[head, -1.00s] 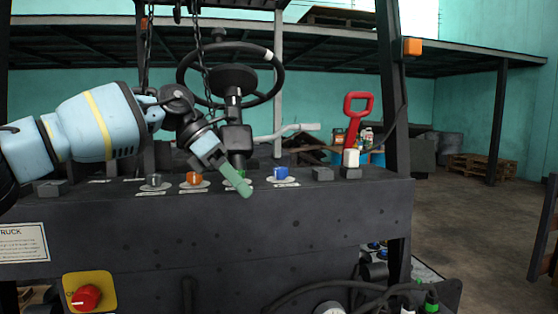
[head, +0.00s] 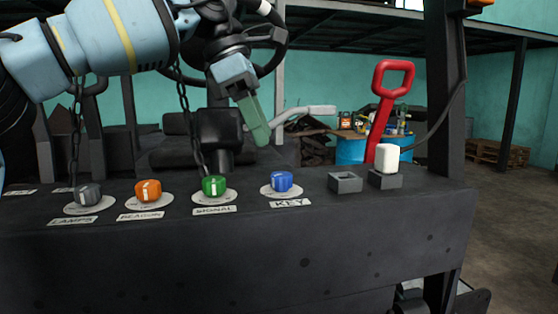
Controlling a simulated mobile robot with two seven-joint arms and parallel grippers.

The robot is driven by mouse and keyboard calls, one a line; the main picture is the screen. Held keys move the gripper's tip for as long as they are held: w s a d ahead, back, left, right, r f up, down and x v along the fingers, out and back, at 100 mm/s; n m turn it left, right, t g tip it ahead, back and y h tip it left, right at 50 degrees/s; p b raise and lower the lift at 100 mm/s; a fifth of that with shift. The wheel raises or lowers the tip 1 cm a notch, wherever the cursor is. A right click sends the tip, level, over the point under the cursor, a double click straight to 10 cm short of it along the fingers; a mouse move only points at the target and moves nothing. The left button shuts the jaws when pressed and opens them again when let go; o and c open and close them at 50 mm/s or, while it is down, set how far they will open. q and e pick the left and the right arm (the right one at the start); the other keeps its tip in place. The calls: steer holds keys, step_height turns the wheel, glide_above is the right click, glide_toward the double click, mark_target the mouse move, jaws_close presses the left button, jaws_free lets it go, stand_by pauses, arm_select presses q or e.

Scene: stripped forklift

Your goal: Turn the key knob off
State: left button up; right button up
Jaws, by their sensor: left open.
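The blue key knob (head: 281,181) sits on a pale round plate on the dark panel, above the label KEY. A light mark shows on its face. My left gripper (head: 256,122) hangs in the air above and a little left of the key knob, apart from it, with its green fingers pointing down and to the right. It is open and holds nothing that I can see; from this side the fingers overlap, so the gap between them is hidden. My right gripper is not in view.
Left of the key knob are a green signal knob (head: 214,187), an orange beacon knob (head: 148,191) and a grey lamps knob (head: 88,195). To the right are a grey square socket (head: 345,182), a white block (head: 388,157) and a red handle (head: 386,105). Chains hang at left.

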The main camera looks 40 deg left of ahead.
mark_target(281, 174)
arm_select(q)
steer(key=x, duration=0.6)
steer(key=shift+d+f, duration=0.1)
steer(key=shift+d, duration=0.1)
steer(key=shift+w+d+f+p, duration=0.15)
steer(key=shift+f+p, duration=0.15)
steer(key=shift+f, duration=0.25)
steer(key=c, duration=1)
